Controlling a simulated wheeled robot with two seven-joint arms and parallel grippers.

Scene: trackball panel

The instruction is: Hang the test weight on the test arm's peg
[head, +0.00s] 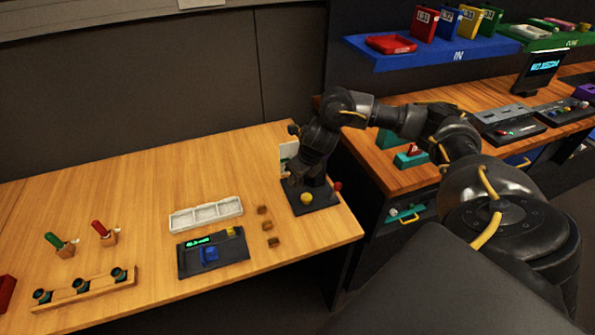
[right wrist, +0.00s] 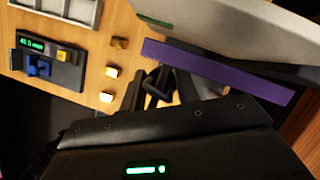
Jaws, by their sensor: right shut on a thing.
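My right gripper (right wrist: 160,82) is shut on a small dark thing, seen close up in the right wrist view. I cannot make out its shape well enough to tell whether it is the test weight. In the head view, my right arm reaches left and its hand is over a dark stand (head: 318,203) at the table's right end. The stand has a yellow knob (head: 306,198) and a red knob (head: 337,186). A purple bar (right wrist: 215,72) crosses close beside the fingers in the right wrist view; I cannot tell whether it is the test arm. The peg is hidden. My left gripper is out of view.
Small brown blocks (head: 267,225) lie left of the stand. A white tray (head: 205,215) and a dark panel with a blue part (head: 213,255) are further left. A rack (head: 85,290) and red and green tools stand at far left. A second bench (head: 375,165) is at right.

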